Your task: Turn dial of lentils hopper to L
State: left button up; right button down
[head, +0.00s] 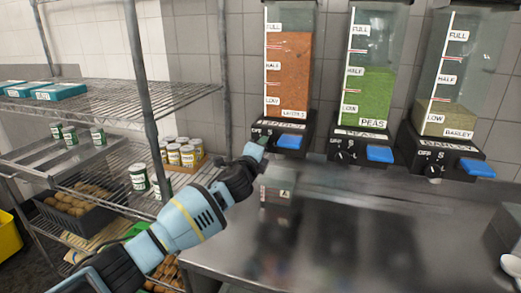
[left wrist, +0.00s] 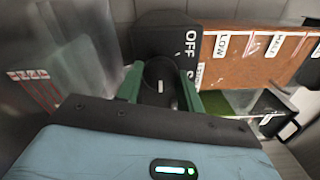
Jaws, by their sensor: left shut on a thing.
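The lentils hopper (head: 288,75) stands on the left of the row, filled with orange-red lentils, with a black base (head: 297,127) and a blue lever (head: 290,142). My left gripper (head: 256,151) is at the left of this base and hides the dial in the head view. In the left wrist view, the green fingers of the left gripper (left wrist: 160,85) are shut on both sides of the round black dial (left wrist: 158,72), which has a white mark. "OFF" and "S" labels show beside it; an L label cannot be made out. My right gripper is out of view.
The peas hopper (head: 370,80) and barley hopper (head: 460,75) stand to the right with their own dials and blue levers. A steel counter (head: 400,225) lies below, mostly clear. A wire shelf (head: 110,98) with cans and trays is at the left.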

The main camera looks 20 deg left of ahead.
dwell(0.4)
pick_arm(q)
jog(key=o, duration=1)
jog(key=shift+s, duration=0.15)
jog(key=s, duration=0.7)
jog(key=shift+s+a, duration=0.15)
jog(key=shift+s, duration=0.15)
